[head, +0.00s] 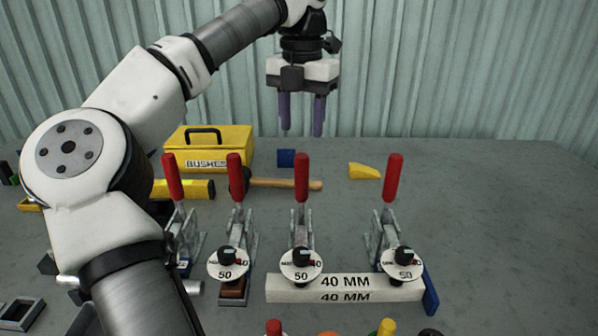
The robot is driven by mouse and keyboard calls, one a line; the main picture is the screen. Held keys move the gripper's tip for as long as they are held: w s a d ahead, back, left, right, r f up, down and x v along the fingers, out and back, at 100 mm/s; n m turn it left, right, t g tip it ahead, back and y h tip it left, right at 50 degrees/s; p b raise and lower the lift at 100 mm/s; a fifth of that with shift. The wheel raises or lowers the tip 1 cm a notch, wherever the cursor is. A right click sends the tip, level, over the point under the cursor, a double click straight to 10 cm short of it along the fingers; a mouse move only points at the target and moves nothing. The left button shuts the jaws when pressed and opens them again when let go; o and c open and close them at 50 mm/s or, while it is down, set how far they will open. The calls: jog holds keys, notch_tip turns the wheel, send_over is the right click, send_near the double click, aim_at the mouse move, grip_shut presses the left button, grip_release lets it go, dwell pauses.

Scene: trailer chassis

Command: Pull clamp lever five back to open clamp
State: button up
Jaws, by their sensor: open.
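Several toggle clamps with red upright lever handles stand in a row across the bench. From left, the handles are the first (173,177), the second (236,177), the third (302,178) and the rightmost (393,178). I see no number on them, so I cannot tell which is lever five. Round plates marked 50 sit before three of the clamps. My gripper (302,132) hangs above and behind the third handle, fingers pointing down. Its two purple fingers are apart with nothing between them. My arm covers the bench at the left.
A light bar marked 40 MM (345,288) lies under the right clamps, with a blue piece (430,290) at its end. Behind are a yellow BUSHES box (209,148), a hammer (285,184) and a yellow wedge (364,171). The bench at right is clear.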

aim_at(302, 174)
notch_tip(302, 174, down, 12)
jog(key=shift+r, duration=0.2)
jog(key=shift+c, duration=0.3)
grip_shut()
